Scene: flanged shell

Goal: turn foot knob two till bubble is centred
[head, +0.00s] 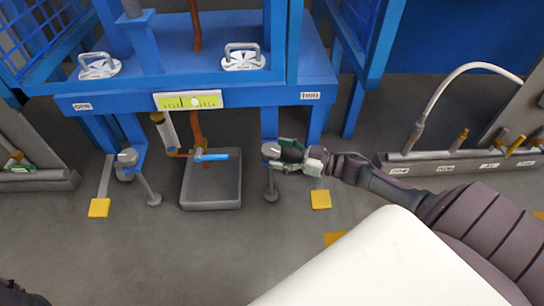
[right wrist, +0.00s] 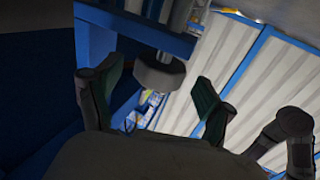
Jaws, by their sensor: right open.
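The blue stand (head: 230,88) carries a yellow-green bubble level (head: 188,100) on its front beam. Its pale bubble looks slightly right of the middle, but it is too small to judge exactly. Foot knob two (head: 271,149) is a grey round knob on the stand's right front foot, below the right-hand label (head: 310,96). My right gripper (head: 284,153) is open at its right side. In the right wrist view the grey knob (right wrist: 158,72) shows between and beyond the spread fingers (right wrist: 163,78); contact cannot be told. My left gripper is not in view.
The other foot knob (head: 127,156) is at the stand's left front. A grey tray (head: 212,192) lies on the floor between the feet, under a blue-handled valve (head: 210,157). A rack with a white hose (head: 440,90) stands at right. Floor in front is clear.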

